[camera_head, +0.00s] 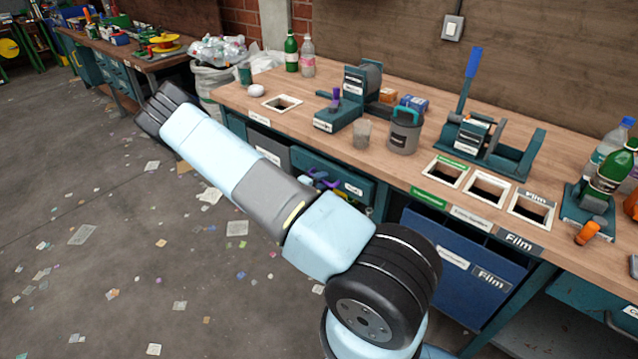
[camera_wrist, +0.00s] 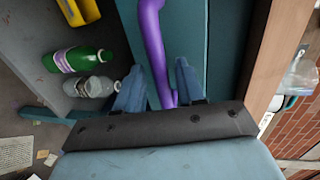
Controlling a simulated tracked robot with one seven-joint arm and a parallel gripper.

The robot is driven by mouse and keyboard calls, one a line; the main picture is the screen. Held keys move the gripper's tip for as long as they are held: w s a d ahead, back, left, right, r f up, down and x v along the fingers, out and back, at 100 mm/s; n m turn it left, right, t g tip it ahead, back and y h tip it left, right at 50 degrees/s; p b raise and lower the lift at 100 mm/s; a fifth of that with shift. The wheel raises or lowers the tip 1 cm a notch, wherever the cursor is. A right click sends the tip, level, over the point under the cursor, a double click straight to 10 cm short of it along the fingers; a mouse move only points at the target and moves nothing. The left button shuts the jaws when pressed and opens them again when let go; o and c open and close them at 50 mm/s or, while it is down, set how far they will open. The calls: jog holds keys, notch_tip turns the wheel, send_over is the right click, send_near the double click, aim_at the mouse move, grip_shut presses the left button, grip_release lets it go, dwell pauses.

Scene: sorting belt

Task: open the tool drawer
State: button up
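The tool drawer has a teal front (camera_head: 358,185) with a small white label, under the wooden bench top in the head view. It looks flush with the bench. Its purple handle (camera_head: 319,174) shows just above my arm. In the wrist view the purple handle (camera_wrist: 152,40) runs down across the teal drawer front (camera_wrist: 188,25) and passes between my two fingers. My gripper (camera_wrist: 160,82) is open, with a finger on each side of the handle and narrow gaps visible. In the head view my arm hides most of the gripper.
A blue bin (camera_head: 455,265) marked Film stands under the bench to the right. A green bottle (camera_wrist: 85,60) and a clear bottle lie left of the fingers in the wrist view. Litter dots the floor.

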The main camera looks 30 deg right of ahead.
jog(key=shift+w+d+f, duration=0.1)
jog(key=shift+d, duration=0.2)
jog(key=shift+c, duration=0.3)
grip_shut()
